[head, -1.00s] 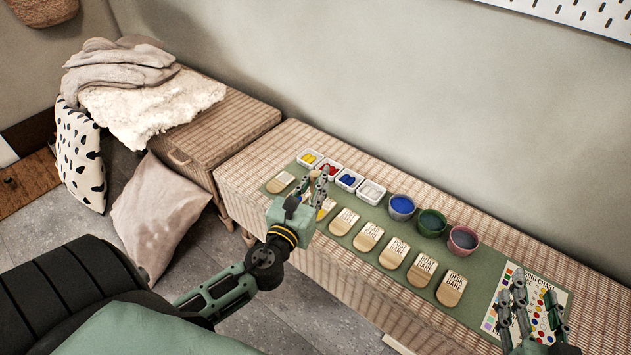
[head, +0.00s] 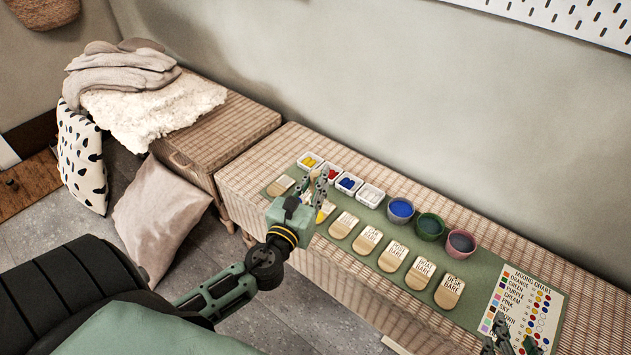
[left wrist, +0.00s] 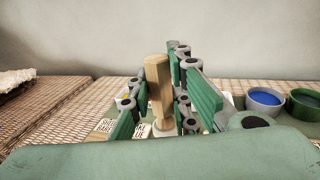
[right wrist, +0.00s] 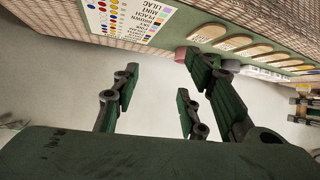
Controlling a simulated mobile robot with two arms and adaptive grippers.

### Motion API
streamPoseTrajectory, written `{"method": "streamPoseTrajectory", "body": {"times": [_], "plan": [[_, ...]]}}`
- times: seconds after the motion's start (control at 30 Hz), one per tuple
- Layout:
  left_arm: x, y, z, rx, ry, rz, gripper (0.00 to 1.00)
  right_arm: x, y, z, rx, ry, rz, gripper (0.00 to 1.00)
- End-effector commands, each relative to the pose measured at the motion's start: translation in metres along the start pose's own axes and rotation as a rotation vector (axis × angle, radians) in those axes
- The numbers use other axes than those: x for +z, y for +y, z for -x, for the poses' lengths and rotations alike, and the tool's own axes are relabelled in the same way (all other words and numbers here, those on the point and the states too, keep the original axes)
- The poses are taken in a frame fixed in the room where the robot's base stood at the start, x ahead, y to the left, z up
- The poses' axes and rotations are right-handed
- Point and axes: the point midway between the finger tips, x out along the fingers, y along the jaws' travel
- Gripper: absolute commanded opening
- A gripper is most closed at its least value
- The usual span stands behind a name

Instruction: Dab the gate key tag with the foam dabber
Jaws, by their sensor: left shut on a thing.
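My left gripper (head: 318,190) is over the far-left end of the green mat. It is shut on the foam dabber, whose pale wooden handle (left wrist: 158,85) stands upright between the fingers in the left wrist view. A row of wooden key tags lies on the mat; the nearest reads DESK BARE (head: 449,291). One tag beside my left gripper shows yellow (head: 324,211). I cannot read which one is the gate tag. My right gripper (right wrist: 160,85) is open and empty near the mixing chart.
Small white paint trays (head: 349,183) line the back of the green mat (head: 480,290), then a blue cup (head: 400,210), a green cup (head: 430,226) and a pink cup (head: 461,243). The mixing chart (head: 524,305) lies at the right. A wall stands behind the bench.

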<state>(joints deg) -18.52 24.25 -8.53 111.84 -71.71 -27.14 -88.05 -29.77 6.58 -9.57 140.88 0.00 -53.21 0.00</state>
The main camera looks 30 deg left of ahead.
Motion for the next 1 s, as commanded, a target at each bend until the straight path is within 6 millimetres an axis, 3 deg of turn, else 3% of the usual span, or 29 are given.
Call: {"method": "streamPoseTrajectory", "body": {"times": [1.0], "plan": [[0.015,0.000,0.000,0.000,0.000,0.000,0.00,0.074,0.009,0.029,0.020,-0.353,-0.006,0.40]]}}
